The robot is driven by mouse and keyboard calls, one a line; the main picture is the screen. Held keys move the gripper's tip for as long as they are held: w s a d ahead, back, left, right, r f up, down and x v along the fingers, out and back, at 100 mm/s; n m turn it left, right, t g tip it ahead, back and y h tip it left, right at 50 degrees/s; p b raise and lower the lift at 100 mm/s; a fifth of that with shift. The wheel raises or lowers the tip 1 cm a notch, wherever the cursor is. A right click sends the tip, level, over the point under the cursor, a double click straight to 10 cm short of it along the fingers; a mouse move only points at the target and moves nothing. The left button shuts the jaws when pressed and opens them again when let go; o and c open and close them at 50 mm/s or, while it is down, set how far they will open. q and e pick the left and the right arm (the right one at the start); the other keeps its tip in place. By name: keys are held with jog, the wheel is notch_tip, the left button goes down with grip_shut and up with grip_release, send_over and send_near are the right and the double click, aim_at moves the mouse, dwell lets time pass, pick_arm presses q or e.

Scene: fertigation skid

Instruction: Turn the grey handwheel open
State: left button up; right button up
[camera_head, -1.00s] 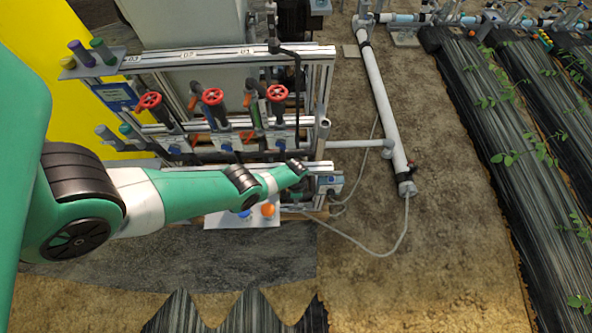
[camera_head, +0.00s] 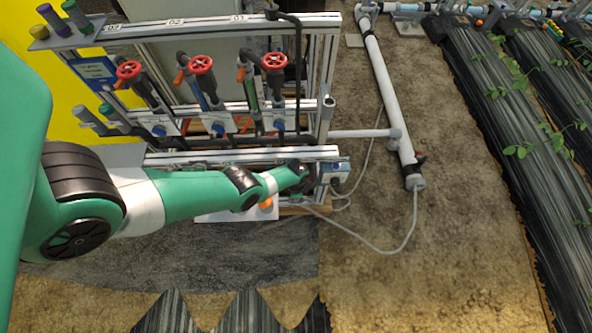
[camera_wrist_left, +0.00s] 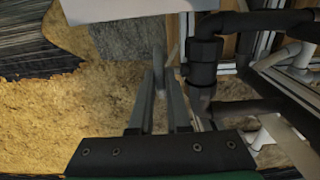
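My left gripper (camera_wrist_left: 160,82) points down at the lower right end of the pipe frame. In the wrist view its two grey fingers stand apart. A narrow grey rounded piece (camera_wrist_left: 158,58) shows between and beyond the fingertips; it may be the grey handwheel seen edge-on, but I cannot tell for sure or whether the fingers touch it. In the head view the left gripper (camera_head: 303,176) is dark and small beside the frame's lower rail, and no grey handwheel can be made out there. My right gripper is not in view.
Three red handwheels (camera_head: 201,64) sit higher on the metal frame (camera_head: 240,154). An orange knob (camera_head: 266,203) is just below my left wrist. Black piping (camera_wrist_left: 204,62) runs close right of the fingers. A white pipe (camera_head: 388,95) and grey cable (camera_head: 382,252) lie right; bare soil is in front.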

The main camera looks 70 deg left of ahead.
pick_arm(q)
grip_shut()
jog(key=shift+s+r+t+p, duration=0.1)
jog(key=shift+s+t+p, duration=0.35)
jog(key=shift+t+p, duration=0.35)
jog(key=shift+s+a+t+h, duration=0.1)
jog(key=shift+s+t+h, duration=0.05)
jog(key=shift+t+h, duration=0.2)
jog(key=shift+s+a+f+t+h+b, duration=0.1)
jog(key=shift+s+f+t+h+b, duration=0.15)
jog(key=shift+f+t+b, duration=0.6)
jog(key=shift+s+r+t, duration=0.1)
jog(key=shift+r+t, duration=0.1)
jog(key=shift+t, duration=0.3)
jog(key=shift+r, duration=0.25)
